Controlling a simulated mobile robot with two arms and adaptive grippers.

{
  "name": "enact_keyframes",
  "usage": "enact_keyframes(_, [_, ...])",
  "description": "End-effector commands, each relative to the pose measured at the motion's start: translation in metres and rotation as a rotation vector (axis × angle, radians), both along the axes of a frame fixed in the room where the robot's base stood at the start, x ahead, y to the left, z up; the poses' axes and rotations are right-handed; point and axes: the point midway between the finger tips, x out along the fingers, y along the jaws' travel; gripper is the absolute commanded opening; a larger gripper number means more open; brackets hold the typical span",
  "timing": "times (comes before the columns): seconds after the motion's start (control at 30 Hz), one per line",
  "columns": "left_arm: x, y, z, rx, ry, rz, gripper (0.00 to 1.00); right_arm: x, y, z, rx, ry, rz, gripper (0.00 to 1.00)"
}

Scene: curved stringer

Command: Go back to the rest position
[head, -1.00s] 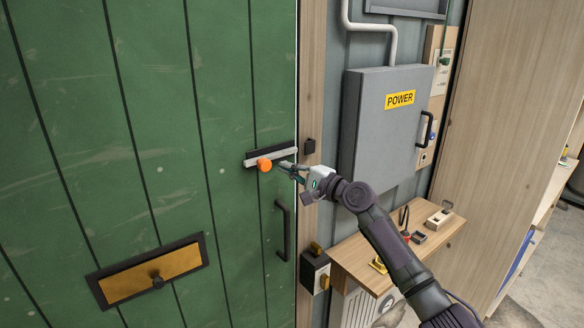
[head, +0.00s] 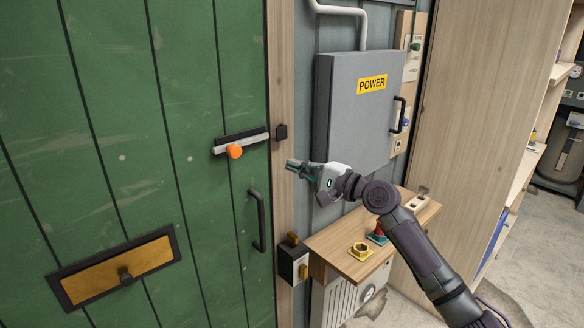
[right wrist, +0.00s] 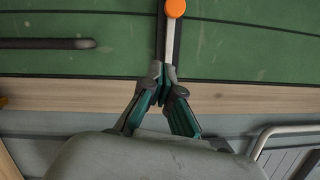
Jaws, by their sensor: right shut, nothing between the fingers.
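My right gripper (head: 292,165) is shut and empty, in front of the door frame in the head view. It is to the right of a sliding bolt (head: 255,139) with an orange knob (head: 235,151) on a green door (head: 120,130). A clear gap shows between the fingertips and the knob. In the right wrist view the fingertips (right wrist: 163,72) are together, and the bolt bar and orange knob (right wrist: 175,8) show beyond them. The bolt bar reaches close to a dark catch (head: 281,132) on the frame. My left gripper is not in view.
A grey POWER box (head: 358,120) hangs behind my right gripper. A wooden shelf (head: 325,245) below my forearm carries a yellow piece (head: 360,250) and other small parts. A black door handle (head: 257,220) and a brass letter plate (head: 118,270) are on the door. Open floor shows at the right.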

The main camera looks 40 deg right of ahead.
Motion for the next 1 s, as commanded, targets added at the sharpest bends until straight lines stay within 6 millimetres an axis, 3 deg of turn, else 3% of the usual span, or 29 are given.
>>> enact_keyframes(0.43, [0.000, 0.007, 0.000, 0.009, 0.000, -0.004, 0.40, 0.001, -0.001, -0.002, -0.001, 0.001, -0.003, 0.00])
enact_keyframes(0.57, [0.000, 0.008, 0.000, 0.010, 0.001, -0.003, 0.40, 0.007, -0.009, -0.031, -0.031, 0.035, -0.037, 0.00])
enact_keyframes(0.67, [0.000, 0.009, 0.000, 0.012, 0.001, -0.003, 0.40, 0.015, -0.021, -0.086, -0.100, 0.100, -0.093, 0.00])
enact_keyframes(0.8, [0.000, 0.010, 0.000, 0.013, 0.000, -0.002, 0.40, 0.016, -0.036, -0.192, -0.257, 0.231, -0.165, 0.00])
enact_keyframes(1.0, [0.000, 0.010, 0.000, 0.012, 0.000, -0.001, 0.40, -0.016, -0.038, -0.343, -0.524, 0.430, -0.179, 0.00])
